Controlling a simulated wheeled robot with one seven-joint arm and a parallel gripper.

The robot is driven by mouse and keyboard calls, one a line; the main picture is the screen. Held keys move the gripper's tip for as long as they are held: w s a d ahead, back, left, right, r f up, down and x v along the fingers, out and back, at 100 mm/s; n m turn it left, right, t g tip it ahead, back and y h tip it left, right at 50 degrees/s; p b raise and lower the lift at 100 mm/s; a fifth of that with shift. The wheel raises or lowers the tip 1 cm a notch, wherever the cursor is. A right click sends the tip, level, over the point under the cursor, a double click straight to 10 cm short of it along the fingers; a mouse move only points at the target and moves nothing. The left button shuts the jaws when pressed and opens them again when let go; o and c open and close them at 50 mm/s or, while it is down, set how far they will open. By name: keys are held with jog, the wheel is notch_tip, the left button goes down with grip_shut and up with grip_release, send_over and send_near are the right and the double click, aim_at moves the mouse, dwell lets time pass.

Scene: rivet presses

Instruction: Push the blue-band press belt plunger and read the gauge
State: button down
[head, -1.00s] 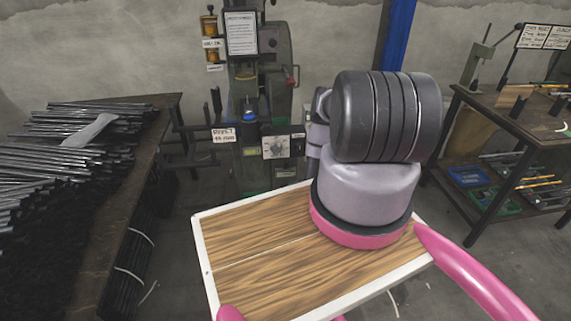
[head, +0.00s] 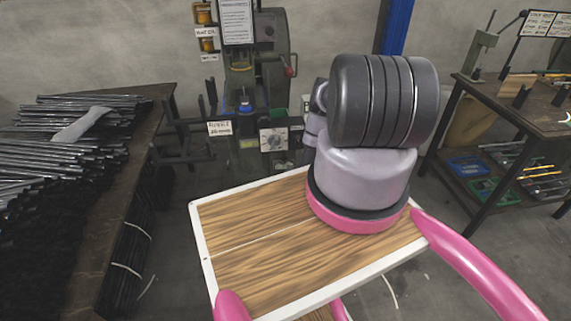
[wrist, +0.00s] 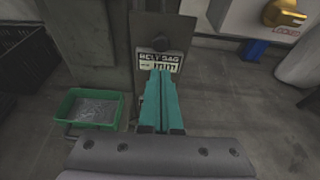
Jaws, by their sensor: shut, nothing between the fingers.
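A dark press (head: 270,60) stands at the back centre in the head view, with a small blue band (head: 245,107) low on its front. A pale square plate with a round, dark-centred dial (head: 273,140) sits below and right of the band; its reading is too small to make out. In the wrist view my gripper (wrist: 161,75) has its teal fingers shut and empty. Their tips overlap the lower part of a label reading "BELT GAG… mm" (wrist: 160,60). A dark round knob (wrist: 160,42) is just above the label. I cannot tell whether the fingers touch the panel. The gripper is hidden in the head view.
A bench with metal rods (head: 75,130) stands left. A work table (head: 530,105) with trays below stands right. A green bin (wrist: 88,108) lies left of the fingers. A white box with a brass fitting (wrist: 283,14) is upper right. Bare floor shows between.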

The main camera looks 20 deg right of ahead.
aim_at(284, 160)
jog(key=x, duration=0.5)
jog(key=r+x, duration=0.1)
jog(key=x, duration=0.2)
jog(key=shift+w+d, duration=0.1)
jog(key=shift+w, duration=0.25)
